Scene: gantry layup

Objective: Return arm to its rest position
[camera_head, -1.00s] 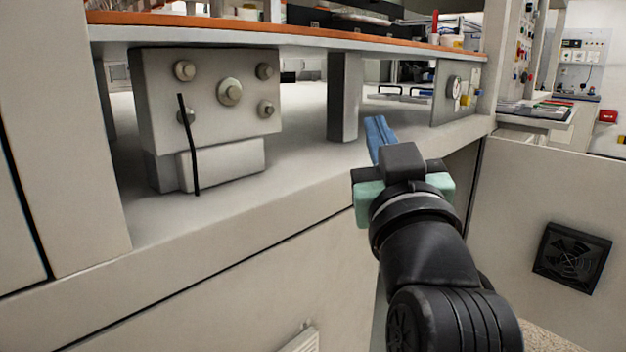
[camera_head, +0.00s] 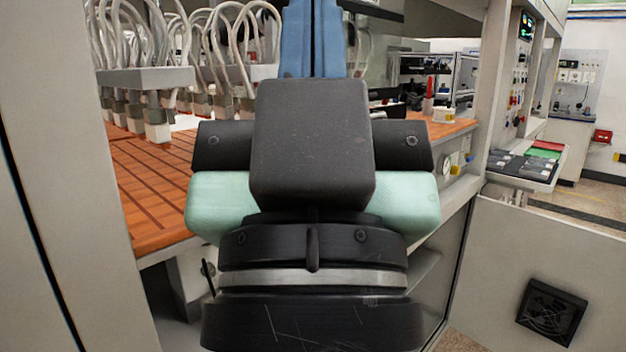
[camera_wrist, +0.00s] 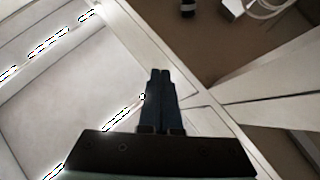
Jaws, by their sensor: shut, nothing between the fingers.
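My gripper (camera_head: 312,40) is large in the middle of the head view, raised close to the camera. Its blue fingers point up and are side by side, shut and empty. Their tips run out of the top of the head view. In the wrist view my gripper (camera_wrist: 160,75) shows its two dark fingers together with nothing between them. My wrist hides the middle of the machine behind it.
An orange slotted table (camera_head: 150,190) lies behind on the left, with a grey head with hoses (camera_head: 150,78) above it. A pale cabinet panel (camera_head: 560,240) with a black fan vent (camera_head: 551,312) stands at right. A pale upright (camera_head: 60,150) fills the left edge.

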